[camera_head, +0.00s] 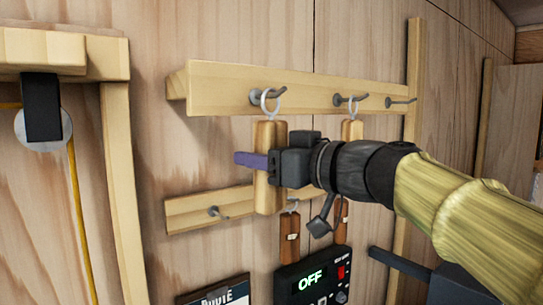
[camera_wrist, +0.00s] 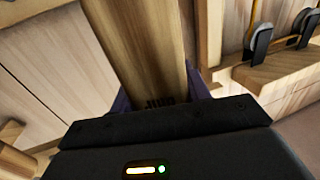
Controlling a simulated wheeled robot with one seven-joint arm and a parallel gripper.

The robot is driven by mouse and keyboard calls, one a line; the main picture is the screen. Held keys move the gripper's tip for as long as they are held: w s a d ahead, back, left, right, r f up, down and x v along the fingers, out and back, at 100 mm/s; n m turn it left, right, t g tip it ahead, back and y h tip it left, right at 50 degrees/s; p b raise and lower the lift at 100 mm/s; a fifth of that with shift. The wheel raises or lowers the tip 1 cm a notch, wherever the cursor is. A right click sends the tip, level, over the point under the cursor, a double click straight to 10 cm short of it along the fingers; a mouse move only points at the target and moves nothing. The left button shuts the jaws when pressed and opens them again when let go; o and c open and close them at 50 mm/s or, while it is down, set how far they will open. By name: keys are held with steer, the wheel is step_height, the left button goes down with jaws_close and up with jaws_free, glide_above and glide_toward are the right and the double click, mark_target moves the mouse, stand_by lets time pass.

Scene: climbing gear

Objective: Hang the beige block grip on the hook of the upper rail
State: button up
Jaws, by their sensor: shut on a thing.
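The beige block grip (camera_head: 267,200) hangs upright below the upper rail (camera_head: 310,88). My gripper (camera_head: 256,161) is shut on it from the right, with a purple finger showing past its left side. The metal ring (camera_head: 270,101) at its top overlaps the left hook (camera_head: 256,97) of the upper rail. I cannot tell for sure whether the ring is around the hook or just in front of it. In the wrist view the block (camera_wrist: 146,60) stands between the purple fingers (camera_wrist: 160,92), whose tips are mostly hidden.
A second pale block (camera_head: 352,131) hangs from the upper rail's middle hook; its right hook (camera_head: 400,101) is empty. The lower rail (camera_head: 185,213) has an empty left hook and two reddish-brown blocks (camera_head: 290,240). A device reading OFF (camera_head: 312,283) is below. A pulley (camera_head: 43,130) is at left.

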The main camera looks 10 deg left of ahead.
steer(key=o, duration=1.1)
steer(key=shift+d, duration=0.1)
steer(key=b+v, duration=0.5)
steer(key=v, duration=1.2)
steer(key=shift+s+d+b, duration=0.1)
steer(key=shift+s+b, duration=0.1)
steer(key=shift+b, duration=0.2)
